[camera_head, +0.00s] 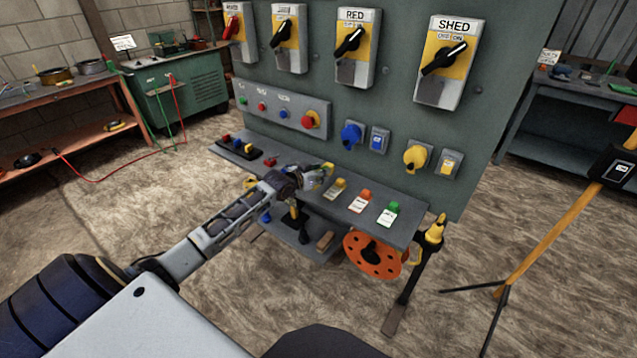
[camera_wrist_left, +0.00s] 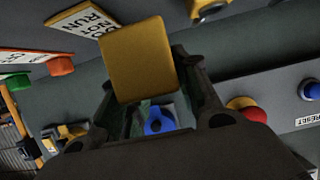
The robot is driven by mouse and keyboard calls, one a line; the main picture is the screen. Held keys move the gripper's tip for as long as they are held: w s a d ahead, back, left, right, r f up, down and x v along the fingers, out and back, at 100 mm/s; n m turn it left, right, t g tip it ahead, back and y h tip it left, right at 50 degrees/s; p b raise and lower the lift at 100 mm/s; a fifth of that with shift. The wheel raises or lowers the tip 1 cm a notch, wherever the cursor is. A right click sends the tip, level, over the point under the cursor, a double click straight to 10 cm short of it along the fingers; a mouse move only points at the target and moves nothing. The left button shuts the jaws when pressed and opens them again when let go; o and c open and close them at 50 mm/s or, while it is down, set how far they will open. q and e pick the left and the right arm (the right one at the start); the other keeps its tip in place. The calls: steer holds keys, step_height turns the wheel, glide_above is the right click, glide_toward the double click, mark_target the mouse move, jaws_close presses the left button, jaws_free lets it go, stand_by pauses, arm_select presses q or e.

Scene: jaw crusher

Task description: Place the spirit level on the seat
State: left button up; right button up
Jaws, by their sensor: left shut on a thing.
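My left gripper (camera_head: 316,177) reaches in over the narrow shelf below the switch panel. It is shut on a yellow block (camera_wrist_left: 138,60), which fills the middle of the left wrist view with a flat face. In the head view only a bit of yellow (camera_head: 328,167) shows by the fingertips. I cannot tell for sure that this block is the spirit level; its full length is hidden. No seat can be made out in either view. My right gripper is not in view.
The grey shelf (camera_head: 408,228) bears yellow (camera_head: 341,184), red (camera_head: 365,194) and green (camera_head: 394,207) tagged pieces right of my gripper. The switch panel (camera_head: 400,105) rises close behind. An orange reel (camera_head: 371,255) hangs below. A yellow-legged stand (camera_head: 548,237) is at right. Floor in front is open.

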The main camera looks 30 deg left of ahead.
arm_select(q)
steer(key=shift+f, duration=0.25)
step_height(320, 180, down, 3)
steer(key=shift+r, duration=0.2)
steer(key=shift+f+b, duration=0.3)
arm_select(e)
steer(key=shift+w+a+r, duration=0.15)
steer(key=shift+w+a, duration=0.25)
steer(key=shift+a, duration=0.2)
arm_select(q)
steer(key=shift+f, duration=0.1)
steer(key=o, duration=0.8)
steer(key=shift+o, duration=0.2)
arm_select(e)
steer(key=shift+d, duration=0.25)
